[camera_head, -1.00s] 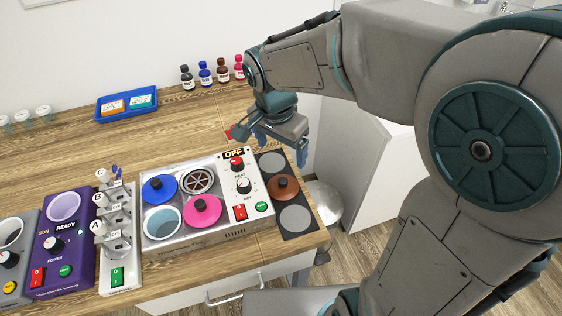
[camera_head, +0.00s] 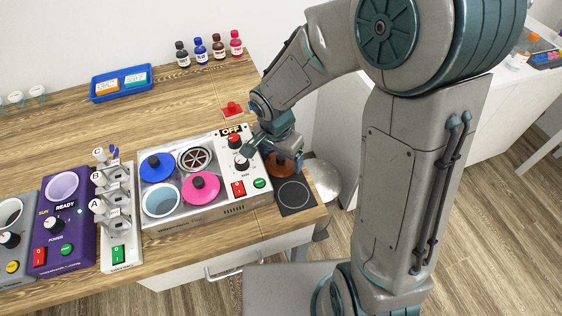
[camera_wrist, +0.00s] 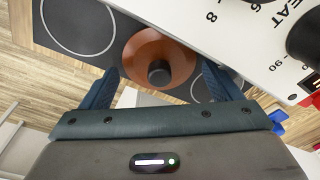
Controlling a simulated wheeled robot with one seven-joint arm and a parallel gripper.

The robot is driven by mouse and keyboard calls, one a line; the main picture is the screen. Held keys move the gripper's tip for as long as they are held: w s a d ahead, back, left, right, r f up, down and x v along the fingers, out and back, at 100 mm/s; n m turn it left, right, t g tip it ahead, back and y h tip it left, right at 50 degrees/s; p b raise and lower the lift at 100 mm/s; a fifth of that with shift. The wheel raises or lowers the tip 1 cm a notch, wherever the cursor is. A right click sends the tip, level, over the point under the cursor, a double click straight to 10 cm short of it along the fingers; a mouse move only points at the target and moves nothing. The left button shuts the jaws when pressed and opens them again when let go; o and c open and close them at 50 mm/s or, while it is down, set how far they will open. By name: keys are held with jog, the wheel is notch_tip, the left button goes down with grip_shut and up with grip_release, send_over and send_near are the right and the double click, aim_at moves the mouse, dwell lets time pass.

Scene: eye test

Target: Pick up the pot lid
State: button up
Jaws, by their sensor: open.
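A round brown pot lid (camera_head: 277,170) with a black knob lies on a dark panel (camera_head: 284,210) with grey circles, at the right end of the table. My gripper (camera_head: 286,160) is low over this lid and partly hides it. In the wrist view the brown lid (camera_wrist: 182,50) shows with its knob (camera_wrist: 159,72) between the two open fingers of my gripper (camera_wrist: 160,82). The fingers hold nothing; whether they touch the knob I cannot tell. A blue lid (camera_head: 151,171) and a pink lid (camera_head: 207,190) sit on the white heating unit.
The white heating unit (camera_head: 226,205) with knobs and switches stands directly left of the lid, close to my gripper. A red object (camera_head: 232,108) lies behind it. Several bottles (camera_head: 219,47) and a blue tray (camera_head: 121,94) stand at the back. The table's right edge is near.

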jog(key=shift+f, duration=0.45)
jog(key=c, duration=0.8)
jog(key=shift+o, duration=0.2)
